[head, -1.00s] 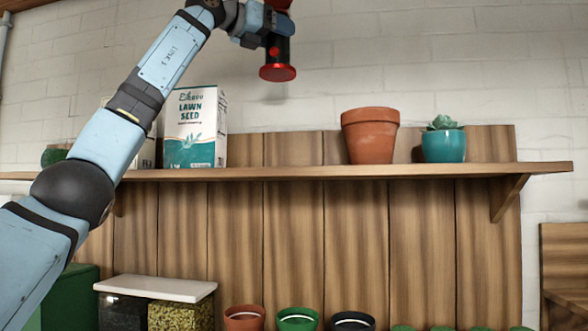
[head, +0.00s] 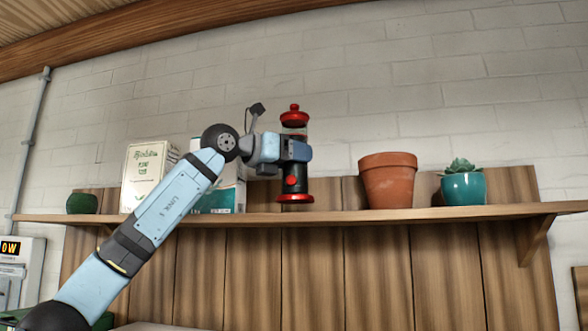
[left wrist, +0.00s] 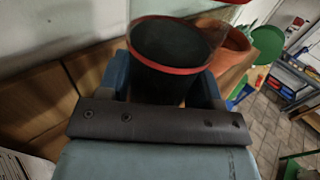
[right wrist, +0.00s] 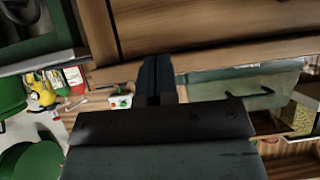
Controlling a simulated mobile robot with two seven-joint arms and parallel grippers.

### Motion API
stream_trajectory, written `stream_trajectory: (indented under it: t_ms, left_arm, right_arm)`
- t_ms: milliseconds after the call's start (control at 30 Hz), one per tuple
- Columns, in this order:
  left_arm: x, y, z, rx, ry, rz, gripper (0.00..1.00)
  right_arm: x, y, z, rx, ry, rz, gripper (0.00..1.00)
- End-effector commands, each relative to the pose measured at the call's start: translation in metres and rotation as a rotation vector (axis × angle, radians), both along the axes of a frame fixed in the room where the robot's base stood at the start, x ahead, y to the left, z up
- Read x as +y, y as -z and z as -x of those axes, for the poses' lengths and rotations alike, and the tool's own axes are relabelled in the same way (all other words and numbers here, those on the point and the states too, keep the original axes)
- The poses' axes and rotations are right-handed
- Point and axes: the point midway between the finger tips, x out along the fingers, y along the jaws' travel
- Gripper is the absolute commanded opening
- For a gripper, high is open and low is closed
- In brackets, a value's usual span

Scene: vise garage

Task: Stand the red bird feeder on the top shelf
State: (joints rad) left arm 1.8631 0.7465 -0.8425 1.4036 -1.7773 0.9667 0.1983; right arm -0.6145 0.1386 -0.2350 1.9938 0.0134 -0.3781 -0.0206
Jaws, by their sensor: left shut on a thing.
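The red bird feeder (head: 294,176) is upright in the head view, with a red lid, a dark body and a red round base. My left gripper (head: 294,150) is shut around its middle, coming in from the left. The base looks just above the front edge of the top shelf (head: 330,216); I cannot tell whether it touches the board. In the left wrist view the feeder's dark cylinder with a red rim (left wrist: 172,48) sits between the fingers. My right gripper (right wrist: 157,80) shows in the right wrist view, its fingers together and empty.
Left of the feeder stand a white plant food box (head: 148,172), a lawn seed carton (head: 230,190) partly behind my arm, and a green round pot (head: 82,203). To the right are a terracotta pot (head: 388,182) and a teal succulent pot (head: 463,188). Shelf room shows between feeder and terracotta pot.

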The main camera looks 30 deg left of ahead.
Motion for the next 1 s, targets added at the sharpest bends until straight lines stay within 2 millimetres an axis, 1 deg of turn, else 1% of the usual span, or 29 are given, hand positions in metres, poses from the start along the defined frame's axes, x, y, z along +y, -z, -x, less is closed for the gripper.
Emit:
stream_trajectory:
  t_ms: [33, 100, 200, 433, 600, 633, 667, 700, 733, 1000]
  left_arm:
    - [0.002, 0.009, 0.0, 0.0, -0.002, -0.001, 0.0]
    - [0.001, 0.017, 0.0, -0.001, -0.001, -0.002, 0.0]
    - [0.001, 0.023, 0.0, -0.002, -0.001, 0.0, 0.0]
    - [0.001, 0.023, 0.0, -0.002, -0.001, 0.0, 0.0]
    - [0.0, 0.029, 0.0, -0.001, 0.0, 0.0, 0.0]
    - [0.0, 0.03, 0.0, 0.001, -0.001, -0.001, 0.61]
    - [0.0, 0.029, 0.0, 0.0, -0.001, -0.001, 0.68]
    - [0.0, 0.029, 0.0, 0.001, -0.001, -0.001, 0.78]
    - [0.0, 0.029, 0.0, 0.001, -0.001, -0.001, 0.84]
    - [0.0, 0.028, 0.0, 0.001, -0.001, -0.001, 0.85]
  right_arm:
    - [0.0, 0.0, 0.0, 0.0, 0.0, 0.0, 0.0]
    - [0.0, -0.001, 0.0, 0.0, 0.0, 0.0, 0.0]
    - [0.0, -0.001, 0.0, 0.0, 0.0, 0.0, 0.0]
    - [0.0, 0.0, 0.0, 0.0, 0.0, 0.0, 0.0]
    - [0.0, 0.004, 0.0, -0.001, 0.0, 0.0, 0.0]
    - [0.0, 0.004, 0.0, 0.0, 0.0, 0.0, 0.0]
    - [0.0, 0.004, 0.0, 0.0, 0.0, 0.0, 0.0]
    - [0.0, 0.004, 0.0, 0.0, 0.0, 0.0, 0.0]
    - [0.0, 0.004, 0.0, 0.0, 0.0, 0.0, 0.0]
    - [0.0, 0.003, 0.0, 0.0, 0.0, 0.0, 0.0]
